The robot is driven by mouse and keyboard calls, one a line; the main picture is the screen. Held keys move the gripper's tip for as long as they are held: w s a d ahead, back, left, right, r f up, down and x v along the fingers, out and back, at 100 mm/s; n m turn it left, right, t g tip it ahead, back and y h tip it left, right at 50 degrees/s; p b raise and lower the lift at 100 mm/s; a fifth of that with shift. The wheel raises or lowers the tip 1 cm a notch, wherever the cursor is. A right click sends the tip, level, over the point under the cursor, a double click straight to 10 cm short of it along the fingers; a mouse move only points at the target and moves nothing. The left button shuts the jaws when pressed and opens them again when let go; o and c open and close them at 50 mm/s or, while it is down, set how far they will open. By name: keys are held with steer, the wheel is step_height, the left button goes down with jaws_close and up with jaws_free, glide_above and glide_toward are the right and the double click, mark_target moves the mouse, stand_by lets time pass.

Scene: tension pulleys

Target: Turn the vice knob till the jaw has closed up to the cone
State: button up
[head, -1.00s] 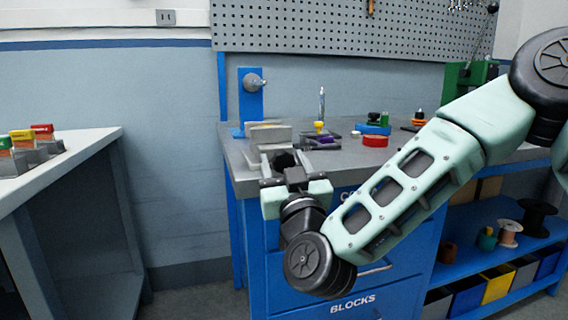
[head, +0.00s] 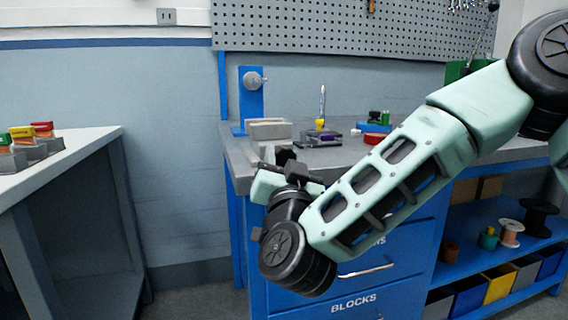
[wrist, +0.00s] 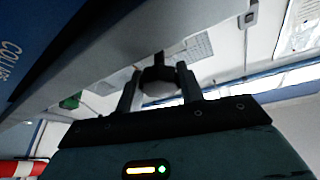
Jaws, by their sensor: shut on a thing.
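The grey vice (head: 268,129) stands on the near left end of the workbench. Its dark knob (wrist: 158,80) shows between my two fingers in the wrist view. My gripper (wrist: 159,88) is shut on the knob at the bench's front edge, with one finger on each side. In the head view my gripper (head: 281,162) is tilted and partly covers the knob. I cannot make out the cone or the gap at the jaw, as they are too small or hidden.
A blue stand (head: 251,100) with a round grey part is behind the vice. A dark fixture (head: 318,138) with a yellow and purple part sits to its right. A red ring (head: 375,138) lies farther right. My forearm crosses the bench front. The left table (head: 80,150) is apart.

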steer(key=shift+m+g+h, duration=0.5)
steer(key=shift+m+h, duration=0.7)
steer(key=shift+m, duration=1.3)
steer(key=o, duration=1)
